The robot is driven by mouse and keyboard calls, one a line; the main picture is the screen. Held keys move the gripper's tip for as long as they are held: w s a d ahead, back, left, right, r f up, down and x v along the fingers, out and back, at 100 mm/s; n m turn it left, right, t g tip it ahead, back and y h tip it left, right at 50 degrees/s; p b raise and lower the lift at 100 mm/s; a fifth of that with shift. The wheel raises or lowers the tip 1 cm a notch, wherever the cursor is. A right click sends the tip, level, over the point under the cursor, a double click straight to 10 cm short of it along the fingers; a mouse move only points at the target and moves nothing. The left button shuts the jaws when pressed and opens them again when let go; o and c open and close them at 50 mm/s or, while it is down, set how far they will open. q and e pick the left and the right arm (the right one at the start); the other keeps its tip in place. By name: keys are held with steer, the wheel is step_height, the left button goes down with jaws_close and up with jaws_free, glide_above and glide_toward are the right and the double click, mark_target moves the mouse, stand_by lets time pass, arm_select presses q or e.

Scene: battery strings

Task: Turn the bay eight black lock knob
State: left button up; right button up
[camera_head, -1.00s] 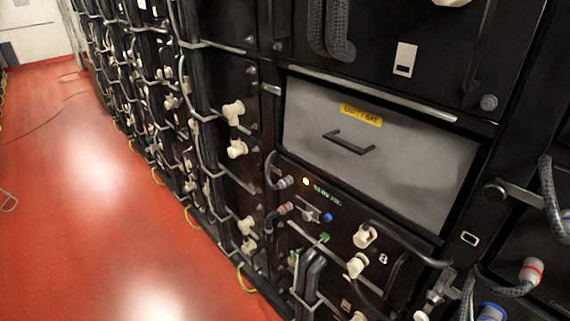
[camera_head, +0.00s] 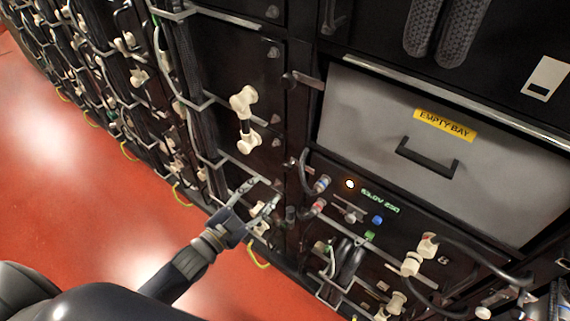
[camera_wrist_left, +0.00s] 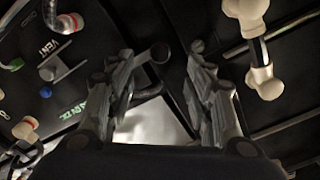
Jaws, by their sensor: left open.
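The bay eight module (camera_head: 400,235) is a black front with a lit display, buttons, cables and a small 8 mark. A dark round knob (camera_head: 290,213) sits at its left edge, probably the black lock knob. My left gripper (camera_head: 268,206) is just left of this knob, open, and I cannot tell if they touch. In the left wrist view the open fingers (camera_wrist_left: 165,90) stand apart with nothing gripped. Two dark round ends, a nearer one (camera_wrist_left: 160,52) and a smaller one (camera_wrist_left: 197,46), show near the fingertips. My right gripper is not in view.
Cream connectors (camera_head: 243,100) stick out from the rack to the left of the module. A grey drawer (camera_head: 385,130) marked EMPTY BAY is above it. Cables and thick hoses (camera_head: 350,262) hang in front. The red floor (camera_head: 70,190) is clear at left.

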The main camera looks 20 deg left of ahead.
mark_target(286, 169)
arm_select(q)
steer(key=x, duration=0.3)
steer(key=p+x, duration=0.1)
steer(key=x, duration=0.5)
steer(key=shift+d+r, duration=0.15)
steer(key=shift+r, duration=0.1)
steer(key=shift+w+d, duration=0.15)
steer(key=shift+w, duration=0.25)
steer(key=shift+w+d+f, duration=0.1)
steer(key=shift+w+d, duration=0.05)
steer(key=shift+w, duration=0.25)
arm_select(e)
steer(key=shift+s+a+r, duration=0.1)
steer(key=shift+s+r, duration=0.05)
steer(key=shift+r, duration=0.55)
arm_select(q)
steer(key=c, duration=1.1)
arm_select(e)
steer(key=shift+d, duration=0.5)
